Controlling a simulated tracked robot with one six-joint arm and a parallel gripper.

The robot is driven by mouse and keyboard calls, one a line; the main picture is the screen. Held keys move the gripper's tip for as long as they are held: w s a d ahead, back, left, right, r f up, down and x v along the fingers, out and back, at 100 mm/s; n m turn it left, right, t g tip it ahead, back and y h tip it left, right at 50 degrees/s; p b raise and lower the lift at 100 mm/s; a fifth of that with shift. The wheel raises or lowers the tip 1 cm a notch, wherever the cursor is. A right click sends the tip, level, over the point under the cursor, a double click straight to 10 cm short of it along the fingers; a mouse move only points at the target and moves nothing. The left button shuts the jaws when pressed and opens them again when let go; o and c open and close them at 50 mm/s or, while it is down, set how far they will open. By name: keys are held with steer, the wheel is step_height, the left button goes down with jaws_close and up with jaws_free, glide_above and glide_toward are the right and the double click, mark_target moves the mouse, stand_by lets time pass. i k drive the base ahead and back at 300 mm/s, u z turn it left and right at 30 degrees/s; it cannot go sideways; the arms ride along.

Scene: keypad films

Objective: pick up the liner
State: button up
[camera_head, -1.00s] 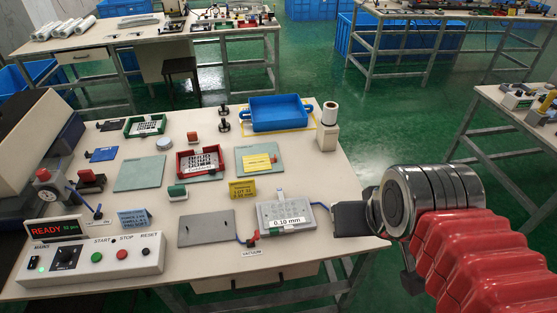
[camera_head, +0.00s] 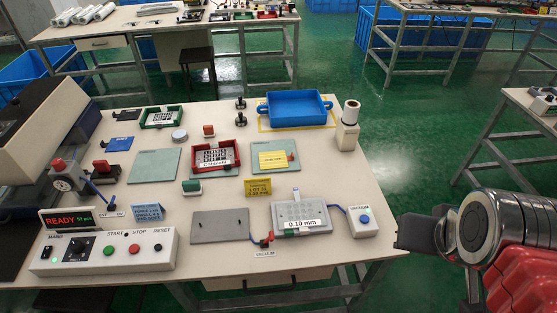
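No part is clearly marked as a liner. A yellow sheet (camera_head: 273,160) with small print and a red piece at its right edge lies on the right-hand green mat (camera_head: 262,172); I cannot tell whether it is the liner. A grey plate with a clear, dotted top (camera_head: 301,212) lies at the front right, marked 0.10 mm. My gripper (camera_head: 412,232) is at the right, beyond the table's right edge and apart from everything on it. Its dark fingers are seen side-on, holding nothing that I can see; their gap is hidden.
The table (camera_head: 228,276) carries a blue tray (camera_head: 296,122) at the back, a red frame (camera_head: 215,172), a bare grey plate (camera_head: 220,227), a vacuum box (camera_head: 362,222) with a blue button, and a control box (camera_head: 104,250) reading READY. A white roll on a post (camera_head: 348,125) stands back right.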

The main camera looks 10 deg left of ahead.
mark_target(268, 161)
steer(key=k, duration=1.65)
steer(key=u, duration=0.7)
steer(key=i, duration=1.65)
